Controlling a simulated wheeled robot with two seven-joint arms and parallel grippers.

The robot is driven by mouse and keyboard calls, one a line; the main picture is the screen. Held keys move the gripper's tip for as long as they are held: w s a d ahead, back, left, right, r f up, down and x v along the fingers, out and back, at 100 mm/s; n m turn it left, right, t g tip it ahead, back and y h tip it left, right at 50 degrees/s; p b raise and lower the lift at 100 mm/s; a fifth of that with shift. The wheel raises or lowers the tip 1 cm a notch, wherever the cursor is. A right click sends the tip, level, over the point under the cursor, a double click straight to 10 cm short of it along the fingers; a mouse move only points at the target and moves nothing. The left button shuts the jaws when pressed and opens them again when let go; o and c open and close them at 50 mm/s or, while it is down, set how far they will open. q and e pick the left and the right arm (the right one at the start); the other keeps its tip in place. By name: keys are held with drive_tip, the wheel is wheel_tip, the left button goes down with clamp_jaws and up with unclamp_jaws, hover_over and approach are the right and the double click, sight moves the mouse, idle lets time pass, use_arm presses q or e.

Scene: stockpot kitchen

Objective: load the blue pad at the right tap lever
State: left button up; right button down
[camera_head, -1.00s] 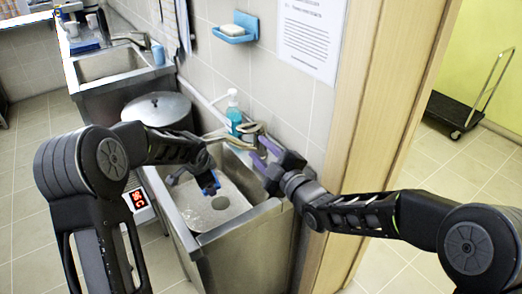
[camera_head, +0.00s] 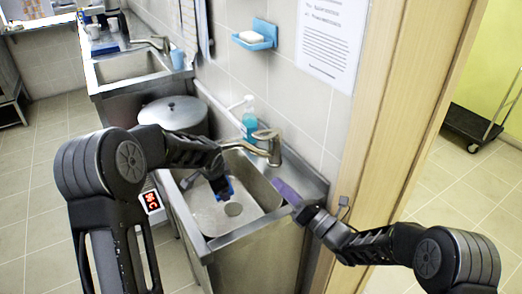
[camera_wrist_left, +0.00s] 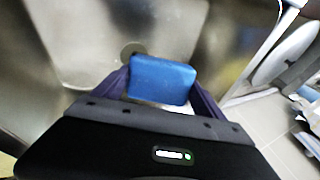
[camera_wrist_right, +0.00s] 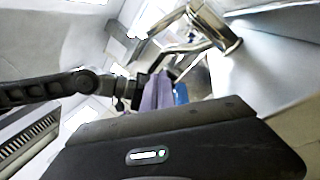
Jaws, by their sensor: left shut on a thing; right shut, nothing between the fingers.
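My left gripper (camera_wrist_left: 160,88) is shut on the blue pad (camera_wrist_left: 162,80) and holds it over the sink basin. In the head view the pad (camera_head: 226,188) shows as a small blue edge, mostly hidden by the gripper. The tap (camera_head: 268,146) stands at the back of the sink, with its lever on top; it also shows at the top of the right wrist view (camera_wrist_right: 207,28). My right gripper (camera_head: 286,190) is shut and empty, at the sink's right rim, in front and to the right of the tap, apart from it.
The steel sink (camera_head: 245,262) has a drain in its basin. A soap bottle (camera_head: 249,120) stands left of the tap, and a lidded stockpot (camera_head: 174,112) left of the sink. A wooden door frame (camera_head: 385,130) is close to my right arm.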

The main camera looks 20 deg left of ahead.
drive_tip(key=shift+s+r+n, duration=0.1)
drive_tip(key=shift+r+n, duration=0.1)
drive_tip(key=shift+n, duration=0.5)
drive_tip(key=shift+a, duration=0.1)
drive_tip(key=w+a+r, duration=0.5)
drive_tip(key=a, duration=0.3)
drive_tip(key=shift+w+a+r, duration=0.2)
drive_tip(key=shift+w+r, duration=0.1)
drive_tip(key=shift+r, duration=0.1)
drive_tip(key=shift+w+d+r, duration=0.1)
drive_tip(key=shift+w+r, duration=0.1)
drive_tip(key=shift+r, duration=0.2)
drive_tip(key=shift+f, duration=0.1)
